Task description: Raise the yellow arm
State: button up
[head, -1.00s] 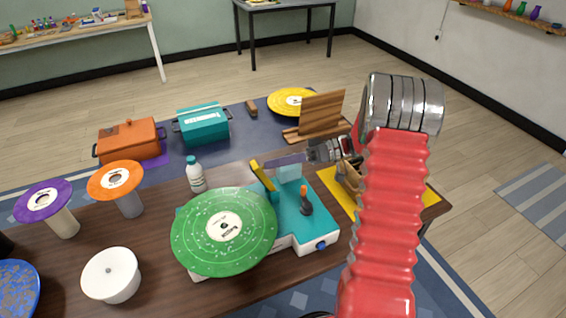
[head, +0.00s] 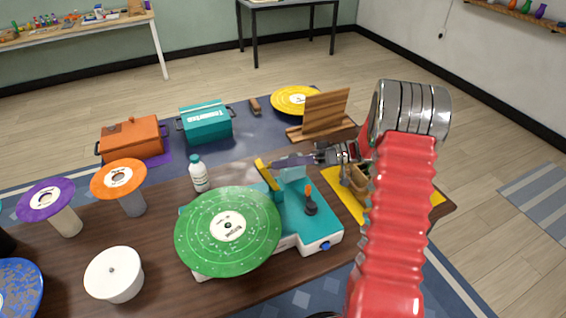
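The teal-and-white record player (head: 318,225) stands on the dark wooden table with a green speckled record (head: 210,238) on it. Its short yellow arm (head: 267,175) stands tilted at the back of the player, beside the record's edge. My gripper (head: 280,162) reaches in from the right, its fingertips close to the upper part of the yellow arm. I cannot tell whether they touch it, or whether the fingers are apart, as they show nearly edge-on and small. An orange-tipped lever (head: 309,200) and a blue knob (head: 325,246) are on the player's right side.
A white bottle (head: 199,174) stands just behind the record. A wooden stand (head: 325,112) is behind my gripper, and a brown object (head: 358,180) on a yellow mat (head: 437,196) is close beside my wrist. Orange and purple discs on spindles stand left.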

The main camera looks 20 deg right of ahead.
jog(key=shift+o, duration=0.9)
jog(key=shift+r, duration=0.15)
jog(key=shift+d, duration=0.1)
jog(key=v, duration=0.7)
jog(key=shift+d, duration=0.2)
jog(key=shift+a, duration=0.1)
jog(key=s+a+r+m+g+h, duration=0.2)
jog(key=s+a+r+h, duration=0.3)
jog(key=a, duration=0.3)
jog(key=s+a+r+m+g+h, duration=0.1)
jog(key=s+a+r+g+h, duration=0.2)
jog(key=s+a, duration=0.45)
jog(key=s+r+m+t+h, duration=0.3)
jog(key=s+t+h, duration=0.3)
jog(key=s, duration=0.5)
jog(key=shift+s+a+m+h, duration=0.25)
jog(key=shift+m+h, duration=0.25)
jog(key=shift+h, duration=0.7)
